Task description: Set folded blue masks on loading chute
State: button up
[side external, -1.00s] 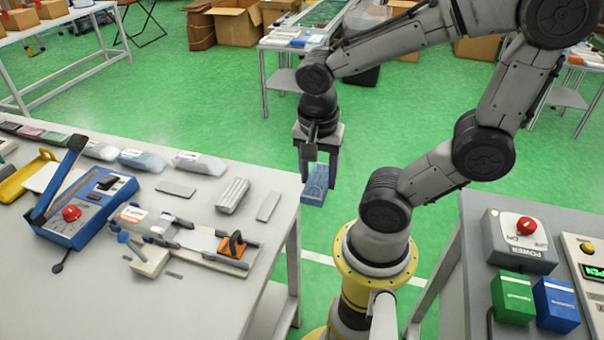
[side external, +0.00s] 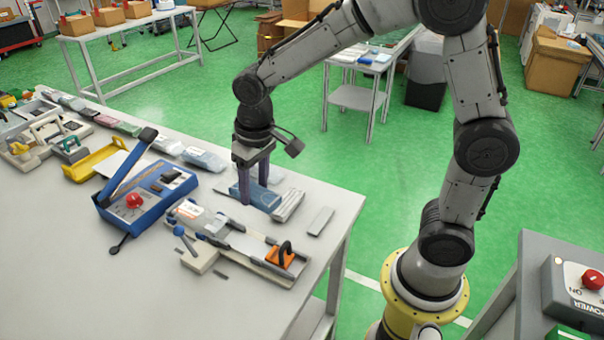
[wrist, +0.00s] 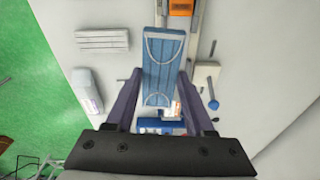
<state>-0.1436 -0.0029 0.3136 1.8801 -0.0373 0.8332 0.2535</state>
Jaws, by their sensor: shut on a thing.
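My gripper (side external: 256,200) is shut on a folded blue mask (side external: 266,199), gripping it by its two long sides above the table. In the wrist view the pleated blue mask (wrist: 163,62), with white ear loops, lies lengthwise between my fingers (wrist: 159,76). The likely loading chute is a pale fixture with metal rails (side external: 243,243) and an orange block with a black handle (side external: 282,254). It stands in front of and to the right of my gripper in the side view. In the wrist view the mask partly hides it; its orange block (wrist: 181,7) shows at the top.
A white pleated stack (side external: 289,205) lies close right of the held mask, with a flat grey piece (side external: 320,221) beyond. A blue lever machine (side external: 150,202) stands left of the fixture. Clear bagged packs (side external: 204,159) line the table's back edge.

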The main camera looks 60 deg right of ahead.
jog(key=n, duration=0.1)
send_over(247, 244)
notch_tip(247, 244, down, 4)
jog(key=shift+s+f, duration=0.15)
jog(key=shift+f, duration=1.7)
jog(key=shift+s+f, duration=0.1)
jog(key=shift+f, duration=1.7)
jog(key=shift+f, duration=0.2)
jog(key=o, duration=1.4)
jog(key=shift+c, duration=0.2)
jog(key=shift+r, duration=0.1)
jog(key=shift+r, duration=0.9)
